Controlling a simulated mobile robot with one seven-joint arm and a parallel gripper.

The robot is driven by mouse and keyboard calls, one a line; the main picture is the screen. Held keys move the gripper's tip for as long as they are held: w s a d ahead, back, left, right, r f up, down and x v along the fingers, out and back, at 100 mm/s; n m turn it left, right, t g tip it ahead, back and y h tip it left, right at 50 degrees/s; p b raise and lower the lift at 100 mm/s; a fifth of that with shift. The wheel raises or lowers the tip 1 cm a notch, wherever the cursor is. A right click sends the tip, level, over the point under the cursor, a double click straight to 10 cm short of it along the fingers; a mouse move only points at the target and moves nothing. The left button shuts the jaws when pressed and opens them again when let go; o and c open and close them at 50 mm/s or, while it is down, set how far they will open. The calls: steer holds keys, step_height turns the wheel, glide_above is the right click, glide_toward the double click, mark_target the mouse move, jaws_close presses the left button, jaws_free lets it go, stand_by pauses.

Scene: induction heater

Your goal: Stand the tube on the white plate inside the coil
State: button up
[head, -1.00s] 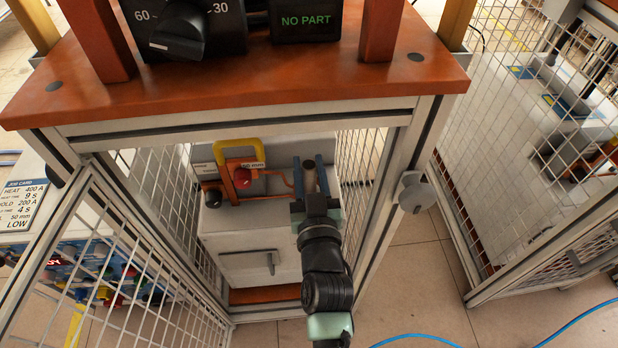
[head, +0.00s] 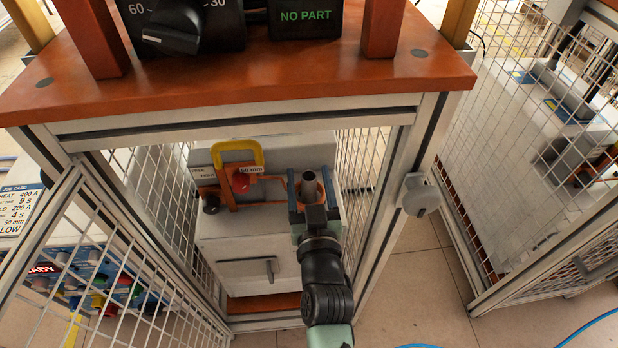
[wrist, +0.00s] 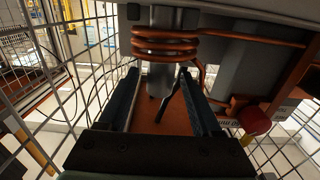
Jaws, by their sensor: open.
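The grey tube (head: 308,181) stands upright inside the orange copper coil (head: 325,179), its upper end showing above the turns. In the wrist view, which is upside down, the tube (wrist: 162,80) passes through the coil (wrist: 165,44) and sticks out past it. My gripper (head: 311,190) is open, with one blue finger on each side of the tube; gaps show between tube and fingers in the wrist view. A pale piece (wrist: 177,16) sits at the coil's other end, perhaps the white plate. The tube's foot is hidden, so its contact with the plate cannot be seen.
Mesh walls and the frame post (head: 396,190) flank my arm. The red tabletop (head: 280,75) lies overhead; its display (head: 305,16) reads NO PART.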

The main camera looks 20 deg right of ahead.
steer(key=shift+r+p, duration=0.3)
steer(key=p+v, duration=0.2)
steer(key=v, duration=1)
steer(key=shift+p, duration=0.3)
